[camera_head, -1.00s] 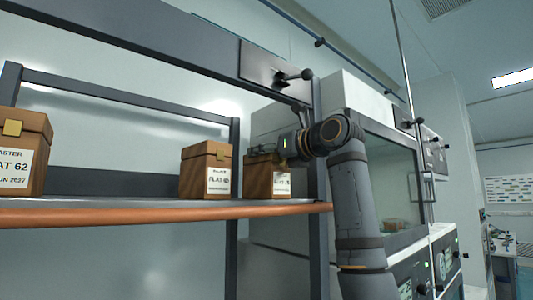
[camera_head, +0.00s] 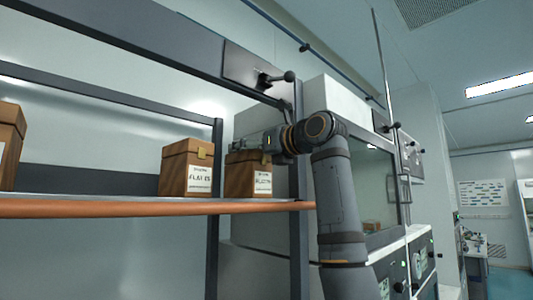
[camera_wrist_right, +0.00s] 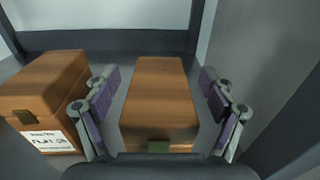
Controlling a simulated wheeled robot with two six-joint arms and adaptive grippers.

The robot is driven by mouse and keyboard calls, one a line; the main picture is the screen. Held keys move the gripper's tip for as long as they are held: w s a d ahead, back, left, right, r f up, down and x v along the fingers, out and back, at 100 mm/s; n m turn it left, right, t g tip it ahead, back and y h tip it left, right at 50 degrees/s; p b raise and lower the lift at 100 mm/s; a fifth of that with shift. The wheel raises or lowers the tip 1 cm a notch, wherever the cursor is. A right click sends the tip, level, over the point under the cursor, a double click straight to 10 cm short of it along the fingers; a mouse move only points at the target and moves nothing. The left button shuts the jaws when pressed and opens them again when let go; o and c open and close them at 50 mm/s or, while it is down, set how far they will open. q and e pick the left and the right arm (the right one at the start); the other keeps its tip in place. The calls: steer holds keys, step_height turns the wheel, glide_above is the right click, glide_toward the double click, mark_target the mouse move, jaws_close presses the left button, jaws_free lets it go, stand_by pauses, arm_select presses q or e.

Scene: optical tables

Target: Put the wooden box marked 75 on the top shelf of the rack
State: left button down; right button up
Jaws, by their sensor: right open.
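A wooden box (camera_head: 248,178) with a white label stands upright at the right end of the rack's shelf (camera_head: 150,206). Its label is too small to read surely, so I cannot confirm the 75. My right gripper (camera_head: 250,144) is at the top of this box. In the right wrist view the open fingers (camera_wrist_right: 160,88) stand on either side of the same box (camera_wrist_right: 158,120), with visible gaps on both sides. The box rests on the shelf. My left gripper is not in view.
A similar box (camera_head: 187,168) stands just left, close to my left finger in the wrist view (camera_wrist_right: 45,95). Another box (camera_head: 10,145) is at the far left. A dark rack post (camera_head: 300,230) stands right of the box. Shelf space between the left boxes is free.

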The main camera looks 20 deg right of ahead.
steer(key=b+v, duration=0.8)
steer(key=v, duration=0.3)
steer(key=shift+s, duration=0.2)
steer(key=shift+w, duration=0.1)
